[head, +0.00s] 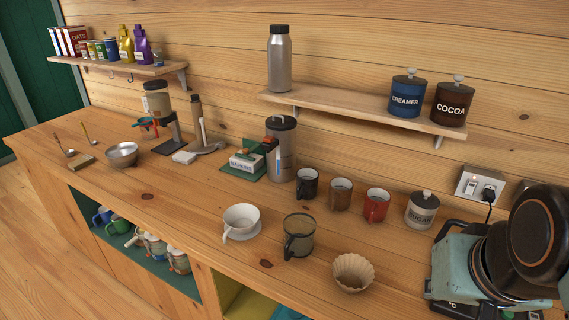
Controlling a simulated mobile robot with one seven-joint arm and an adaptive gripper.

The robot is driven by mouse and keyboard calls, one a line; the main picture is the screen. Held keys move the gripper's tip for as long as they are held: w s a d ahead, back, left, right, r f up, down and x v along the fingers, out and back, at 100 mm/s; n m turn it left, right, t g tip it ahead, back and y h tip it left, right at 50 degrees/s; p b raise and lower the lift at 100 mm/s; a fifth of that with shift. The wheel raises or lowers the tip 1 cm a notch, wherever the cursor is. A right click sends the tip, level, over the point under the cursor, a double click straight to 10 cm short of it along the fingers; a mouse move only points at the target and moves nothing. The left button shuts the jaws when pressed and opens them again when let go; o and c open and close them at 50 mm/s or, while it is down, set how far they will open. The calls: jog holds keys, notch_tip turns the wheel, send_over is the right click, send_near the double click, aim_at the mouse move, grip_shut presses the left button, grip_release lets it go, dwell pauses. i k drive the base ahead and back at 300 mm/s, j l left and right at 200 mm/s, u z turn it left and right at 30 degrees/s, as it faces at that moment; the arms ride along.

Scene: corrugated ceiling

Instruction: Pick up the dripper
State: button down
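The dripper appears to be the white cup-shaped piece (241,219) with a flared base and a handle, near the front middle of the wooden counter (190,205) in the head view. It stands upright, and its inside is partly visible. A smoky glass server (299,237) with a dark handle stands just to its right, slightly nearer. A tan fluted paper filter (352,272) sits farther right, near the front edge. My gripper is not in view, and nothing is seen touching the dripper.
Three mugs (340,193) and a sugar jar (422,209) stand behind. A grey canister (281,150) stands by a green stand. A wall shelf (360,110) overhangs the back. Counter left of the dripper is clear.

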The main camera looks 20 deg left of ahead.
aim_at(243, 222)
jog(key=u, duration=1.25)
jog(key=i+j, duration=0.25)
jog(key=j, duration=0.2)
jog(key=i+j+z, duration=0.1)
jog(key=j+z, duration=0.25)
jog(key=i+j+z, duration=0.15)
jog(key=z, duration=0.15)
jog(key=k+j+z, duration=0.1)
jog(key=z, duration=0.25)
jog(key=k+z, duration=0.3)
jog(key=i+z, duration=0.25)
jog(key=i, duration=0.15)
